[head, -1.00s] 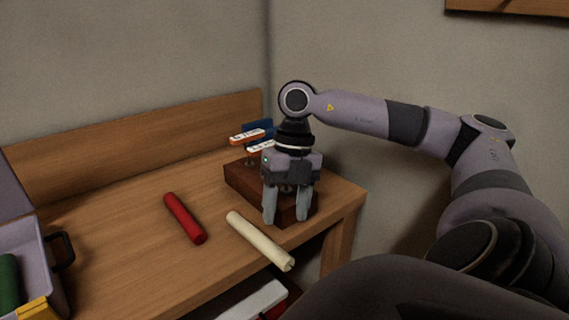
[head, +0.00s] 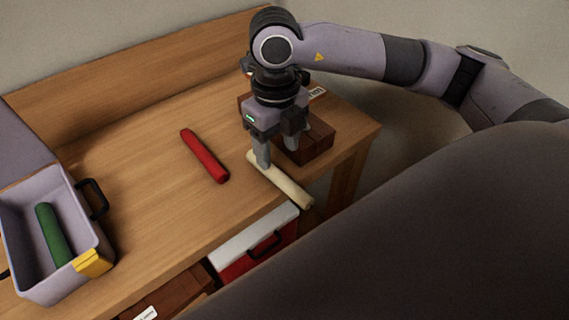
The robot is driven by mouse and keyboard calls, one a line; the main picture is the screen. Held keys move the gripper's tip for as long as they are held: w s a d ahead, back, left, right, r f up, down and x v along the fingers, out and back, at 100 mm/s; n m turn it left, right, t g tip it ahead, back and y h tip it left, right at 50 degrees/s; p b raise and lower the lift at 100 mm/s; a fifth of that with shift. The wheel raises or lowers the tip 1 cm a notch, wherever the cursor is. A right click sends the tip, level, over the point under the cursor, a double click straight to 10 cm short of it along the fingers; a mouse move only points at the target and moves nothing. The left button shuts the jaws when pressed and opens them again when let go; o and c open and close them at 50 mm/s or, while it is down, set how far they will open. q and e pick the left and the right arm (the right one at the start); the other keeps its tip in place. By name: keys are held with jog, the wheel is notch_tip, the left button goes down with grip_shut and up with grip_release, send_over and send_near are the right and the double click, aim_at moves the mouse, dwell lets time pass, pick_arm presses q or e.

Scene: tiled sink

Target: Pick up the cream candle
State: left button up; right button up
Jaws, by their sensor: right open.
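The cream candle (head: 291,189) lies on the wooden table near its right front edge, pointing from upper left to lower right. My right gripper (head: 277,158) is open and points down over the candle's upper-left part. One finger is at the candle's left side and the other is on its far right side. I cannot tell whether the fingers touch the candle. My left gripper is out of view.
A red candle (head: 204,156) lies to the left. A grey bin (head: 88,222) with a green candle (head: 53,236) is at the left. A red-and-white box (head: 255,244) sits below the table's front edge.

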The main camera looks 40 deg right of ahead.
aim_at(278, 173)
notch_tip(278, 173, down, 7)
jog(key=shift+r+p, duration=0.2)
jog(key=shift+p, duration=0.35)
grip_shut()
